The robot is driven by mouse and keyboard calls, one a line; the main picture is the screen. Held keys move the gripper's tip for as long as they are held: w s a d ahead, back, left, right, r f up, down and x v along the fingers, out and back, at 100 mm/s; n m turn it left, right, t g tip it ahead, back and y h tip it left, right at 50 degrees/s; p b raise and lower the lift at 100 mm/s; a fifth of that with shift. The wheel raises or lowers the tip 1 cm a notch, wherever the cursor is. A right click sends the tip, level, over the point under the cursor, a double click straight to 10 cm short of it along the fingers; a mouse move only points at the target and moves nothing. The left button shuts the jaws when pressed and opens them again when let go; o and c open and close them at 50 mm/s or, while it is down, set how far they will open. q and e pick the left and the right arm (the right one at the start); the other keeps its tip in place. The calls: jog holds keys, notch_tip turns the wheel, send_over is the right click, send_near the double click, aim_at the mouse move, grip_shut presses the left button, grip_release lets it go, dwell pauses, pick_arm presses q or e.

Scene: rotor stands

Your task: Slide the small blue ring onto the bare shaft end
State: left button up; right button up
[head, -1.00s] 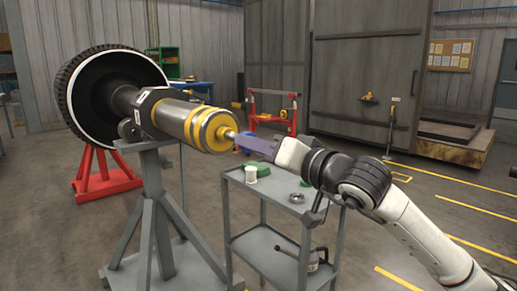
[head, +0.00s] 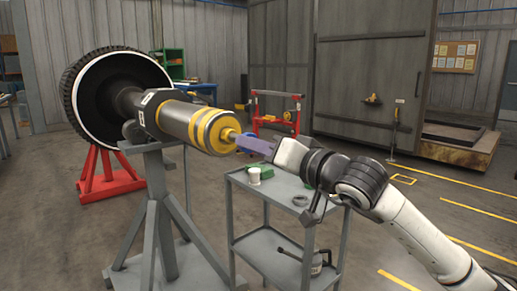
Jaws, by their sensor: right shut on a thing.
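The rotor's shaft end (head: 229,135) sticks out to the right from the yellow-banded drum (head: 190,124), which rests on a grey stand. My right gripper (head: 240,140) comes in from the right, with its bluish-purple fingers at the tip of the shaft end. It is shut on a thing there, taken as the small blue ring. The ring itself is too small and hidden by the fingers to make out clearly. I cannot tell whether it is around the shaft or only against its tip. My left gripper is out of view.
A grey cart (head: 281,198) stands below my right gripper, with a white cup (head: 254,176), a green item (head: 267,172) and a grey ring (head: 300,200) on top. A red stand (head: 108,183) stands under the large black wheel (head: 88,100).

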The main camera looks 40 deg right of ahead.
dwell(0.4)
jog(key=shift+w+r+p, duration=0.1)
jog(key=shift+w+p, duration=0.4)
jog(key=shift+w, duration=0.7)
jog(key=shift+w+a, duration=0.1)
jog(key=shift+w, duration=0.15)
jog(key=shift+w, duration=0.3)
jog(key=shift+w+a+p, duration=0.1)
jog(key=shift+w+p, duration=0.2)
jog(key=shift+w, duration=0.45)
jog(key=o, duration=1.7)
